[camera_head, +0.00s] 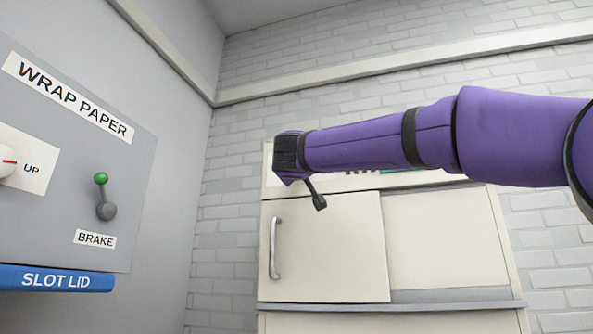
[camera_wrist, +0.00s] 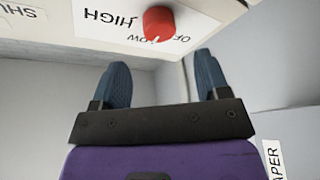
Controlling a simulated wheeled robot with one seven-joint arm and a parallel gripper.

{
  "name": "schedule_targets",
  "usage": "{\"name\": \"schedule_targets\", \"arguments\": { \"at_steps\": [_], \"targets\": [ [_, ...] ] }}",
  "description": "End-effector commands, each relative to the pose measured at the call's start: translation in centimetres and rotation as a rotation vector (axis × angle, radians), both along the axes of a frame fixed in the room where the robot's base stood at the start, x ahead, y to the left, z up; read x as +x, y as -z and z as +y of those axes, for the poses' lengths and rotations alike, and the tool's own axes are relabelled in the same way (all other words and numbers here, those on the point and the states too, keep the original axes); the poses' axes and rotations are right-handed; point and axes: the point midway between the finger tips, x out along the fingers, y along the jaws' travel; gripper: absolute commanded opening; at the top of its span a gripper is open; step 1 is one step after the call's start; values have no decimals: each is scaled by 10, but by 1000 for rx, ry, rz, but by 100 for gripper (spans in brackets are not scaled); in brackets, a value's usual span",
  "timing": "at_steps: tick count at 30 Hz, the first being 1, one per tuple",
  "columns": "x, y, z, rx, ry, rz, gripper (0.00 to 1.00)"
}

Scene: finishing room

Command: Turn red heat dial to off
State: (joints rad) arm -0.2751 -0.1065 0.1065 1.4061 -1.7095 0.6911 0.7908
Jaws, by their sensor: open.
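The red heat dial (camera_wrist: 158,21) shows at the top of the wrist view, on a pale panel with upside-down labels HIGH, LOW and a partly covered OFF. Its white mark is on the dial's lower edge in the picture, close to the LOW label. My gripper (camera_wrist: 161,60) is open and empty, its two blue fingers spread below the dial in that view and apart from it. In the head view my gripper (camera_head: 316,194) is in front of the cream cabinet; the dial cannot be made out there.
The cream cabinet (camera_head: 330,245) has a sliding door with a grey handle (camera_head: 275,248). At left, a grey panel bears a green-tipped BRAKE lever (camera_head: 104,198), a white dial (camera_head: 6,165) and a blue SLOT LID bar (camera_head: 60,279). Open space lies between this panel and my arm.

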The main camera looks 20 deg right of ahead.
Motion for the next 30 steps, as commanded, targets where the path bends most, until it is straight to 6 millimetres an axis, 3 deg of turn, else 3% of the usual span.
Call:
{"name": "schedule_targets", "arguments": {
  "at_steps": [6,12,24,26,30],
  "targets": [
    [36,-11,-13,0,2,1,69],
    [55,-17,-19,0,1,1,69],
    [60,-20,-22,-1,1,1,69],
    [60,-20,-22,-1,1,1,57],
    [60,-20,-22,-1,1,1,25]
  ]
}}
